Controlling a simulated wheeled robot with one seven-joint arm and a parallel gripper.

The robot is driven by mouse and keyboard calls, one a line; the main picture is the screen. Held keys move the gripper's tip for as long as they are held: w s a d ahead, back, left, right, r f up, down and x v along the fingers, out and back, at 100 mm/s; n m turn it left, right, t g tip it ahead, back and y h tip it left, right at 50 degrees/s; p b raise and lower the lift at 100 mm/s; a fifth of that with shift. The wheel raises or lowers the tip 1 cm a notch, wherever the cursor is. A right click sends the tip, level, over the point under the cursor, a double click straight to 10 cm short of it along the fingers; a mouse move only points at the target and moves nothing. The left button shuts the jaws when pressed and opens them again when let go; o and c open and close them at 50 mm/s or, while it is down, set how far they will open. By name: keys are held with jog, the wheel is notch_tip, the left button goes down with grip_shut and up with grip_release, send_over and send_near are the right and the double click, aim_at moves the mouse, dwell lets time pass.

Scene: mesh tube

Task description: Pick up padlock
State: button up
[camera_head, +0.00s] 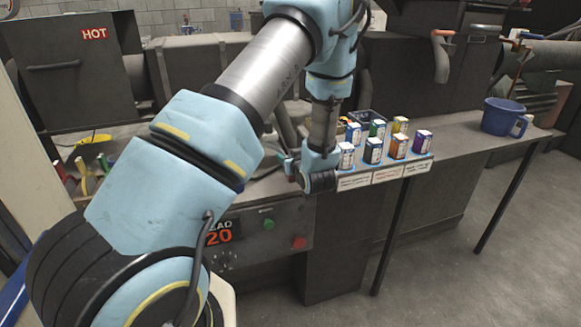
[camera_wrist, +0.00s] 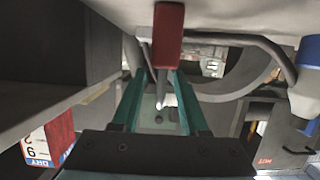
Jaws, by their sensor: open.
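I cannot pick out a padlock in either view. In the wrist view, the two teal fingers of my gripper (camera_wrist: 158,76) are apart. A red-handled object (camera_wrist: 168,38) with a thin, pale-tipped shaft shows in line with the gap between them. I cannot tell how far it is from the fingers or whether it touches them. No held object can be made out.
Several small coloured boxes (camera_head: 397,146) stand on a labelled rack at the bench edge. A blue mug (camera_head: 502,117) stands to the right. A dark HOT unit (camera_head: 70,70) is at the back left. Red and green buttons (camera_head: 298,242) are on the front panel.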

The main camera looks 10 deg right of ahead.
jog(key=shift+w+f, duration=0.15)
jog(key=shift+w, duration=0.15)
jog(key=shift+c, duration=0.2)
grip_shut()
dwell(1.0)
